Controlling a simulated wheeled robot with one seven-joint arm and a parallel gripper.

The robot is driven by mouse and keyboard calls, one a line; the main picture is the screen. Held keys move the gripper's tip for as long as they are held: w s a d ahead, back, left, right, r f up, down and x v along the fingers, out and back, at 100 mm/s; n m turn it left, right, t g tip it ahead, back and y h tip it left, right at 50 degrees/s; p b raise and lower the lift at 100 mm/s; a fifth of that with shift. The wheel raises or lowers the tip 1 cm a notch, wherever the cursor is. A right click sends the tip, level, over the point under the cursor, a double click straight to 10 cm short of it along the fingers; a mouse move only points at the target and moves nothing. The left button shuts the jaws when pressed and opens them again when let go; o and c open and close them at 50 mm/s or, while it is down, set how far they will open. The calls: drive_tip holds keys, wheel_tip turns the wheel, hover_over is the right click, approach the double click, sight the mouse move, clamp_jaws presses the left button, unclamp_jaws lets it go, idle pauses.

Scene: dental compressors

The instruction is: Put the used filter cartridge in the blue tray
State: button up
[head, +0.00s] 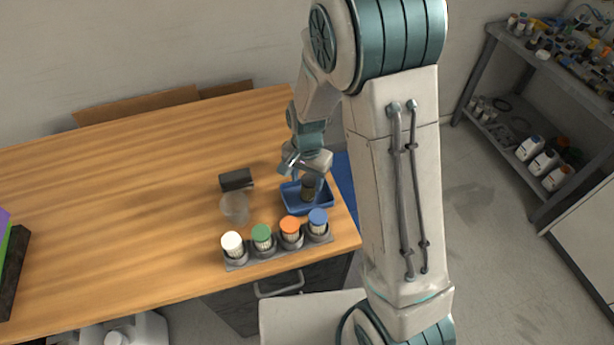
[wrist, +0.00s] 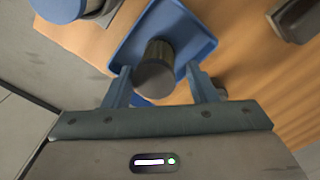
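The used filter cartridge (head: 308,188), a dark cylinder with a brownish pleated side, is at the blue tray (head: 290,198) on the wooden table. In the wrist view the cartridge (wrist: 156,72) shows its grey round end towards me, with the tray (wrist: 190,28) behind it. My gripper (head: 304,170) is above the tray. In the wrist view my gripper (wrist: 161,88) has its two fingers apart on either side of the cartridge, with a visible gap on the right. Whether the cartridge's lower end touches the tray floor is hard to tell.
A grey rack (head: 278,252) in front of the tray holds cartridges with white (head: 232,243), green (head: 262,236), orange (head: 291,229) and blue (head: 318,221) caps. A clear cup (head: 235,208) and a black block (head: 236,180) stand left of the tray. The table's left middle is clear.

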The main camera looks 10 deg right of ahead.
drive_tip(key=shift+r, duration=0.1)
wheel_tip(320, 180, up, 12)
drive_tip(key=s+d+r+n+t, duration=0.1)
drive_tip(key=s+d+r+n, duration=0.2)
drive_tip(key=s, duration=0.5)
drive_tip(key=s+d+r+n+t, duration=0.2)
drive_tip(key=s+d+r+n, duration=0.2)
drive_tip(key=s, duration=0.4)
drive_tip(key=shift+s+d+r+t+b, duration=0.15)
drive_tip(key=shift+d+r+t+b, duration=0.2)
drive_tip(key=shift+d+r, duration=0.55)
